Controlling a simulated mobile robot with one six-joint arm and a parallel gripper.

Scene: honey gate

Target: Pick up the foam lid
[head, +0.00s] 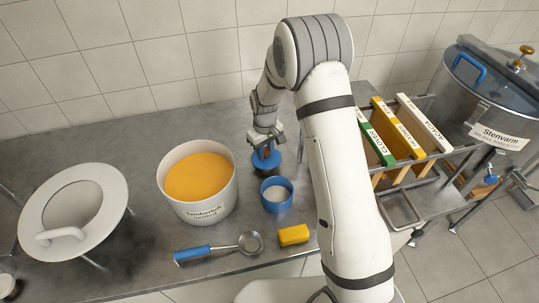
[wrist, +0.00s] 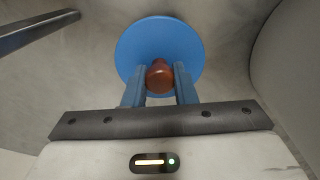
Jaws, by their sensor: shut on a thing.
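The foam lid, a round blue disc (head: 266,163) with a reddish-brown knob, is in the middle of the head view, behind a small blue cup (head: 268,205) with pale contents. In the wrist view the blue disc (wrist: 158,32) lies past my fingertips, and its knob (wrist: 160,76) is between them. My gripper (head: 265,148) points down and is shut on the knob; its two blue fingers (wrist: 159,82) show on either side. A dark patch shows just below the disc's right edge; I cannot tell whether the disc touches the counter.
A white bucket (head: 208,211) of orange honey stands left of the lid. A white ring-shaped cover (head: 112,205) with a handle lies far left. A blue-handled ladle (head: 220,249) and a yellow sponge (head: 293,235) lie in front. A rack with labelled frames (head: 405,145) and a steel tank (head: 480,95) stand right.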

